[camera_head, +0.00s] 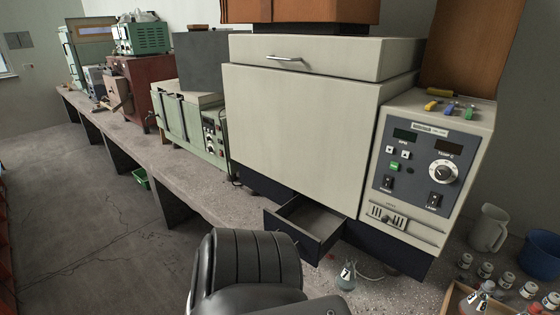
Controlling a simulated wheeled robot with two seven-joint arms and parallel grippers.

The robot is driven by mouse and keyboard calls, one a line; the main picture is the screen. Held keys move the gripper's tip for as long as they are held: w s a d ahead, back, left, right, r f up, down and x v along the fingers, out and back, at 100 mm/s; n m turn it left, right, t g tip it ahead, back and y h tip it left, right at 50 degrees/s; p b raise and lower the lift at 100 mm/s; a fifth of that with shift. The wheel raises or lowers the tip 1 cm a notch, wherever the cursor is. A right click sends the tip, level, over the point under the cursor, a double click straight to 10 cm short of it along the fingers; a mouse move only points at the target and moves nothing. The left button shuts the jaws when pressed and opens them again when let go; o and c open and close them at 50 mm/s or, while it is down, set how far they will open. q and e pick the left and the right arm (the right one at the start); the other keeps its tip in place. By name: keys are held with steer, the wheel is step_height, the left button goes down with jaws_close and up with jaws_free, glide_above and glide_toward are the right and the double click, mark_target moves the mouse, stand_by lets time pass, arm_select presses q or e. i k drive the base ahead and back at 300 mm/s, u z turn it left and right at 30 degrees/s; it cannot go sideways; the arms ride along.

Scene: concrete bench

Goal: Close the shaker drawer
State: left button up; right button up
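The shaker (310,120) is a large cream cabinet with a lid handle on top and a control panel (424,165) on its right side. Its small dark drawer (316,221) sticks out open at the bottom front, below the cream body. The drawer looks empty inside. A black ribbed arm part of mine shows at the bottom middle, in front of the bench and just left of and below the drawer. Neither gripper's fingers are in view.
A small flask (346,276) stands on the concrete bench (225,205) close to the drawer's front right corner. A wooden tray (455,300) with flasks, several small jars, a pitcher (489,228) and a blue bucket (539,255) are at the right. The floor at left is mostly clear.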

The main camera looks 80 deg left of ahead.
mark_target(313, 226)
steer(key=u, duration=2.4)
